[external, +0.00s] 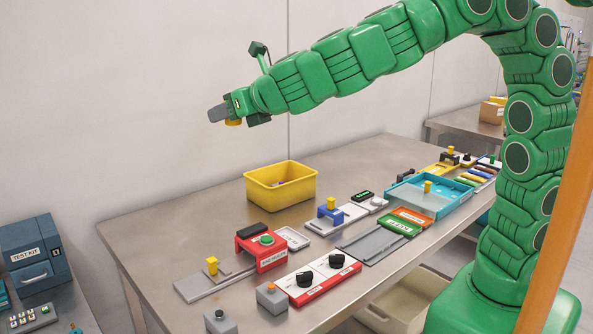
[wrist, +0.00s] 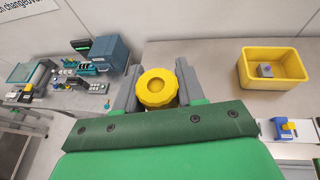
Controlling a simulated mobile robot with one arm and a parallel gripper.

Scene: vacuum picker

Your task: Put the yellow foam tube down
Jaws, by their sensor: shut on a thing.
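My gripper (external: 228,111) is held high over the left end of the steel table (external: 140,232), well above the surface. It is shut on the yellow foam tube (external: 233,122), of which only a small part shows below the fingers in the external view. In the wrist view the tube (wrist: 157,88) shows as a round yellow end with a notched rim and a shallow centre, between the two grey fingers of my gripper (wrist: 158,85). The rest of the tube's length is hidden.
A yellow bin (external: 281,201) stands at the table's back; a grey block (wrist: 265,70) lies inside it. The table's back left is bare. A blue test kit (external: 35,252) stands left, apart.

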